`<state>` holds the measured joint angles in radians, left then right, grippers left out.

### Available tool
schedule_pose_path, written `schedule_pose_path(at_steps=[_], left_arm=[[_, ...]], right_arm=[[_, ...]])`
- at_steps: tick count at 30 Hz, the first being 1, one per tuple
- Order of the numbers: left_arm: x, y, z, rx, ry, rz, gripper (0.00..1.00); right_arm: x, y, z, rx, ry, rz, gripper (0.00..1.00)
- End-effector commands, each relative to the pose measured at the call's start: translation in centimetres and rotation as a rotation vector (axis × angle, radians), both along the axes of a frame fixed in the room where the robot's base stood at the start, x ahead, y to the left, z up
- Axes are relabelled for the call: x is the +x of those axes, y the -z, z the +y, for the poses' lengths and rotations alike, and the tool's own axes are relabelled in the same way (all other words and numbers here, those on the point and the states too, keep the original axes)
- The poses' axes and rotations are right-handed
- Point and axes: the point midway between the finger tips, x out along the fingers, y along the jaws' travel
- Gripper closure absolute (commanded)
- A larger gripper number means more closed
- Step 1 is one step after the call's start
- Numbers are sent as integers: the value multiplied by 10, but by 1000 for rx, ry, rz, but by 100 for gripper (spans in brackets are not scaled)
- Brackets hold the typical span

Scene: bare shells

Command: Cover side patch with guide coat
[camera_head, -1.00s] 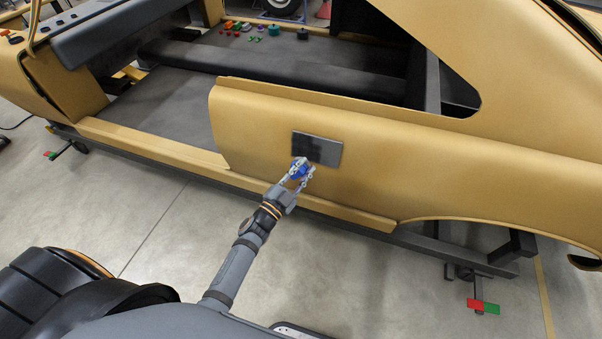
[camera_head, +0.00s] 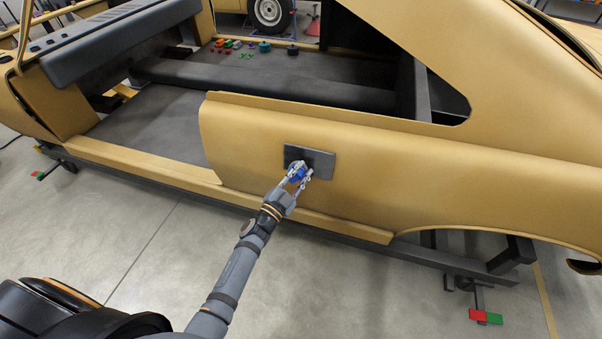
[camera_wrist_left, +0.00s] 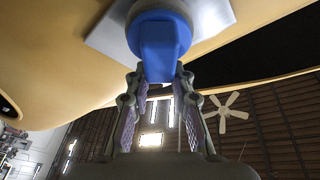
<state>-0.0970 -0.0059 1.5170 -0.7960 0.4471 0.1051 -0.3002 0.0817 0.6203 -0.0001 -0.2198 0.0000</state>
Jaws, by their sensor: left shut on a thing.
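The side patch (camera_head: 322,161) is a dark grey rectangle on the tan rear side panel of the car shell. In the left wrist view the patch (camera_wrist_left: 216,14) looks pale grey. My left gripper (camera_head: 299,176) is shut on a blue applicator (camera_head: 296,170) at the lower left part of the patch. In the left wrist view the blue applicator (camera_wrist_left: 160,50) stands up between the fingers (camera_wrist_left: 158,78), with its round head at the patch. I cannot tell for certain whether it presses on the surface. The right gripper is not in view.
The tan car shell (camera_head: 450,165) sits on a dark frame above a grey floor. A red and green marker (camera_head: 486,316) is on a frame foot at the lower right. The floor before the panel is clear.

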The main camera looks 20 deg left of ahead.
Motion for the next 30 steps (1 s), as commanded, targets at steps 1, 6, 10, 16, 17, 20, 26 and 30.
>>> schedule_pose_path(at_steps=[1, 6, 10, 16, 17, 20, 26, 30], left_arm=[[0, 0, 0, 0, 0, 0, 100], [3, 0, 0, 0, 0, -2, 100], [6, 1, 0, 0, 0, -2, 100], [10, 2, 0, 0, 0, 0, 100], [10, 2, 0, 0, 0, 0, 100], [12, 2, -1, 1, 0, -1, 100], [16, 3, -1, 1, 0, -1, 100], [19, 4, -1, 1, 0, 0, 100]], right_arm=[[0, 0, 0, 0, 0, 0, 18], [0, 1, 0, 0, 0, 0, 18], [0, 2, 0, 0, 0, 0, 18], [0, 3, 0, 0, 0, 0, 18], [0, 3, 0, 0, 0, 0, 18], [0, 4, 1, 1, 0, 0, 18], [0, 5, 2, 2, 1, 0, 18], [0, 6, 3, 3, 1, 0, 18]])
